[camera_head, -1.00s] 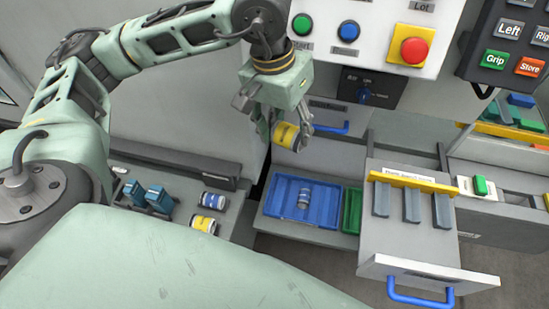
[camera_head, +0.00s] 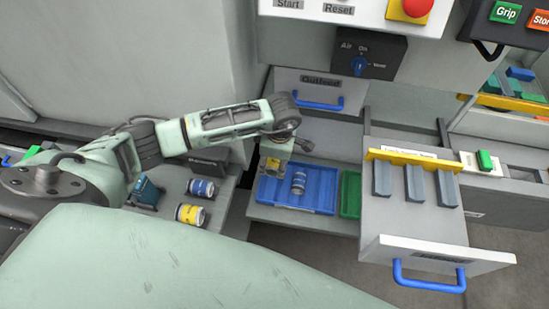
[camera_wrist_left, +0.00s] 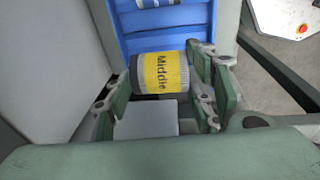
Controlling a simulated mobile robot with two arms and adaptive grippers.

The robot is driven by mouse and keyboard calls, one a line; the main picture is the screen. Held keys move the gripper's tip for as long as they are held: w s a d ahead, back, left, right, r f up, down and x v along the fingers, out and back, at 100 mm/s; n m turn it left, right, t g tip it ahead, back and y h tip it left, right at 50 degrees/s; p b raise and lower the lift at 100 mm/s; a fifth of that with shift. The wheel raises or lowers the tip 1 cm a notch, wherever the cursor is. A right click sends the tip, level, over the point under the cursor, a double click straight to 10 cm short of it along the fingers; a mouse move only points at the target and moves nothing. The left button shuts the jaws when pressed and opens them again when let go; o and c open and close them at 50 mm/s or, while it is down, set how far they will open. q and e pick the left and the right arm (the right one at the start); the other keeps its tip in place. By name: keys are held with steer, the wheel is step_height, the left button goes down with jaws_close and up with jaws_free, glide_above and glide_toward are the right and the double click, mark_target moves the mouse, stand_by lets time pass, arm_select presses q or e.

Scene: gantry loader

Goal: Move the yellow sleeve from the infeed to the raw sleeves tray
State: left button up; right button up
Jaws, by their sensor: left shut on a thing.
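My left gripper (camera_head: 286,158) is shut on a yellow sleeve (camera_head: 273,164) and holds it above the left part of the blue tray (camera_head: 325,205). In the left wrist view the sleeve (camera_wrist_left: 160,73) lies sideways between the fingers, its yellow band reading "Middle", with the blue tray (camera_wrist_left: 150,42) beyond it. A blue-banded sleeve (camera_head: 299,183) is in the tray. The gripper hides part of the held sleeve in the head view. My right gripper is out of view.
A second yellow sleeve (camera_head: 190,214) and a blue-banded sleeve (camera_head: 203,188) lie on the grey surface at left. A green tray (camera_head: 350,195) adjoins the blue tray. An open drawer (camera_head: 410,220) with grey bars stands right. A panel hangs above.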

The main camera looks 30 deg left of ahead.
arm_select(q)
steer(key=shift+f+b, duration=1.95)
steer(key=shift+f, duration=0.9)
steer(key=shift+f+b, duration=1.45)
steer(key=shift+f, duration=0.05)
steer(key=o, duration=1.6)
steer(key=r, duration=0.4)
steer(key=d+r, duration=0.1)
steer(key=r, duration=0.7)
steer(key=shift+s+d, duration=0.25)
steer(key=shift+s, duration=0.15)
steer(key=shift+f, duration=0.1)
